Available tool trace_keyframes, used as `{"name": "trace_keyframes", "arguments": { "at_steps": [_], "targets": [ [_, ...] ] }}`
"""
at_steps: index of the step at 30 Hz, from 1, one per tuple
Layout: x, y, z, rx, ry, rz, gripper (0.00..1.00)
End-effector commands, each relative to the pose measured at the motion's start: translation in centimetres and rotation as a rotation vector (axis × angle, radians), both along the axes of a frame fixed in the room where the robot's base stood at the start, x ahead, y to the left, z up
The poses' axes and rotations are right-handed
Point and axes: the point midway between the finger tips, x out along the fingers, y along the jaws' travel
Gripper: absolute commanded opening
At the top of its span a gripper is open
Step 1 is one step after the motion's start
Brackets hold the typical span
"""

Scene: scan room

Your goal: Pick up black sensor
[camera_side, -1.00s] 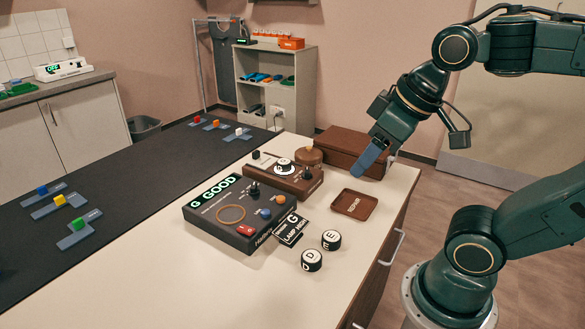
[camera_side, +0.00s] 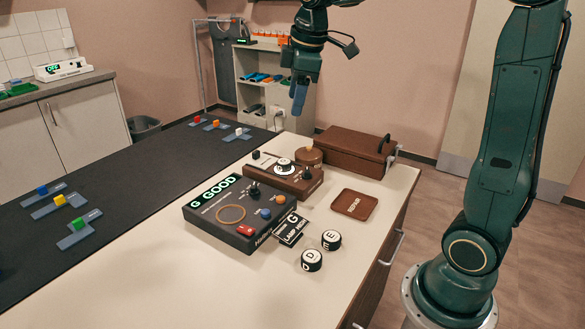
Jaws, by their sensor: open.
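My gripper (camera_side: 298,108) hangs fingers-down in the air above the far end of the table. Its fingers show edge-on as one blue-grey shape, open, and I see nothing held. No part is clearly labelled as the black sensor. Two black pucks with white lettered tops, a D puck (camera_side: 311,261) and an E puck (camera_side: 331,240), stand upright at the table's near right, well below and apart from my gripper. A small black block (camera_side: 256,154) sits by the brown device (camera_side: 287,180). I cannot tell which of these is the sensor.
A dark console (camera_side: 235,218) reading GOOD stands mid-table beside a black G card (camera_side: 291,229). A brown REPAIR tray (camera_side: 354,204) and a lidded brown box (camera_side: 350,152) are to the right. Colored blocks on grey-blue bases (camera_side: 77,230) lie on the dark mat (camera_side: 130,185). The near tabletop is clear.

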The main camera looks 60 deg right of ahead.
Motion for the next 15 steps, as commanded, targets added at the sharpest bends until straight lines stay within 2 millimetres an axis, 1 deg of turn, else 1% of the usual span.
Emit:
{"name": "trace_keyframes", "arguments": {
  "at_steps": [1,6,11,15],
  "targets": [
    [1.1,-0.8,-0.4,-0.007,0.015,0.024,0.55],
    [4.4,-3.2,-1.6,-0.027,0.06,0.13,0.55],
    [7.2,-5.6,-3.3,-0.04,0.102,0.23,0.55],
    [9.4,-7.8,-5.1,-0.048,0.136,0.319,0.55]
  ]
}}
